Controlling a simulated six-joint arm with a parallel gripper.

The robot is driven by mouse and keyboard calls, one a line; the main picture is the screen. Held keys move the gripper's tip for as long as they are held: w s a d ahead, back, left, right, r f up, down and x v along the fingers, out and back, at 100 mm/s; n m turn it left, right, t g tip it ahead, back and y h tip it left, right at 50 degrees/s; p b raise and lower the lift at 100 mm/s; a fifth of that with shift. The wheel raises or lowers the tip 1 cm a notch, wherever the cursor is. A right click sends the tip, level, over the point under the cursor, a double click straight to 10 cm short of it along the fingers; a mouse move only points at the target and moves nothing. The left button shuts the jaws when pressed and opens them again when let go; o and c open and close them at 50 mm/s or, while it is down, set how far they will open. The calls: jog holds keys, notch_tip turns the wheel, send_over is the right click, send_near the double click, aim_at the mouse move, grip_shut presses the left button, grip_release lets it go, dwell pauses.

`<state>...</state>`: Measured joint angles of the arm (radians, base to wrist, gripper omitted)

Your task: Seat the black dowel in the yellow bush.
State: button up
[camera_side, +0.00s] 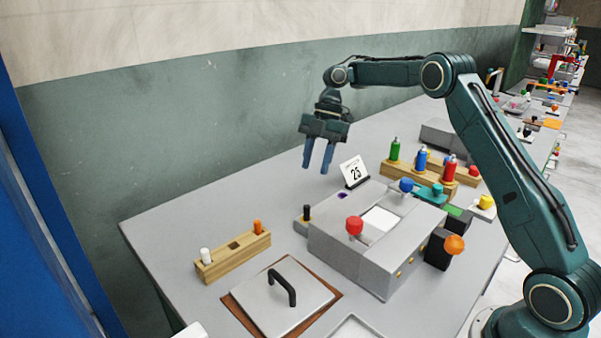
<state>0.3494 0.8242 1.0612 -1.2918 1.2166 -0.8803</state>
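My gripper (318,168) hangs in the air above the far side of the table, its two blue fingers pointing down and apart. Nothing shows between them. A small black upright peg (307,213), which looks like the black dowel, stands in a low grey block at the left end of the large grey box. It is below and slightly left of my gripper. A yellow round piece (486,201) sits on a pale base at the right side of the table. I cannot tell whether it is the yellow bush; no other clear candidate shows.
The grey box (345,248) has red and blue knobs. A wooden block (232,257) holds white and orange pegs, with a dark hole between. A handled plate (283,302) lies in front. The left table corner is clear.

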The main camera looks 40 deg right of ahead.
jog(key=shift+d+r, duration=0.3)
jog(key=shift+r, duration=0.15)
jog(key=shift+s+r, duration=0.1)
dwell(0.5)
jog(key=s+a+r+m+t+h, duration=0.1)
jog(key=s+a+r+m+t, duration=0.1)
jog(key=s+a+r+m, duration=0.4)
jog(key=s+a+r+m+t, duration=0.1)
jog(key=s+a+r+m, duration=0.3)
jog(key=s+r, duration=0.45)
jog(key=s+d+f+m+t+h, duration=0.1)
jog(key=s+f+m, duration=0.2)
jog(key=s, duration=0.7)
jog(key=s+d+f+m+t+h, duration=0.2)
jog(key=s+f+m, duration=0.1)
jog(key=s+m, duration=0.4)
jog(key=s, duration=0.3)
jog(key=shift+d+h, duration=0.3)
